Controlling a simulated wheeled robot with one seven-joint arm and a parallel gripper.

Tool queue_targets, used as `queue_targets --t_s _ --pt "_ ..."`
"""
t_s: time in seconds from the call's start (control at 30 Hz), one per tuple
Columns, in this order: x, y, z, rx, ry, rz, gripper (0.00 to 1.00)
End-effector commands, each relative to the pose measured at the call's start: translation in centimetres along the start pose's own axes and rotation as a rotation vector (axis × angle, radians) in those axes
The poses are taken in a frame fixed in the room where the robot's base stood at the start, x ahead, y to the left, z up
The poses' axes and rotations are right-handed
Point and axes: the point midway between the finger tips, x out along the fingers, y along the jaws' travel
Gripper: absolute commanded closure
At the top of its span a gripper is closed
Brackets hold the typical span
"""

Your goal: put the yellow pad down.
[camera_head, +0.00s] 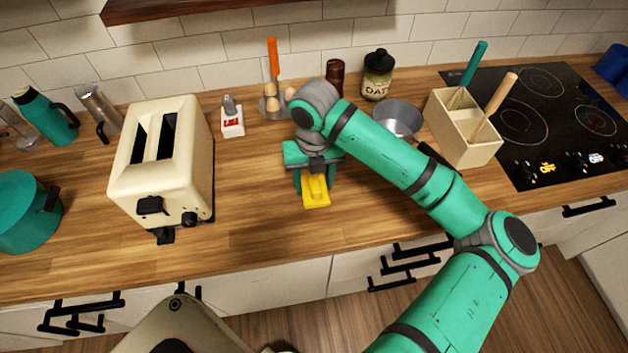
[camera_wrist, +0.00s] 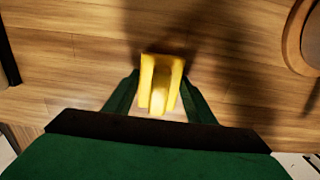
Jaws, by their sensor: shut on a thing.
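The yellow pad (camera_head: 316,192) is at my gripper (camera_head: 313,180), over the middle of the wooden counter (camera_head: 258,205). My gripper points down and is shut on the pad. In the wrist view the yellow pad (camera_wrist: 160,84) sits between the two green fingers of my gripper (camera_wrist: 160,100), and a raised part runs along its middle. A dark shadow lies on the counter around and beyond it. I cannot tell whether the pad touches the counter or hangs just above it.
A cream toaster (camera_head: 165,165) stands left of my gripper. A wooden utensil box (camera_head: 462,135) and a metal bowl (camera_head: 398,118) stand to the right, near the black cooktop (camera_head: 540,118). A jar (camera_head: 377,78) stands behind. The counter between toaster and gripper is clear.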

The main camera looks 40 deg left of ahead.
Motion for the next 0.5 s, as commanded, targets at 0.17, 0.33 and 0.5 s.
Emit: queue_targets --t_s 0.17,0.33,0.5 --pt "0.36 -0.02 0.0 0.0 0.0 0.0 0.78" --pt "0.86 -0.03 0.0 0.001 0.001 -0.001 0.48" --pt "1.01 -0.02 -0.05 0.001 0.004 -0.001 0.32"
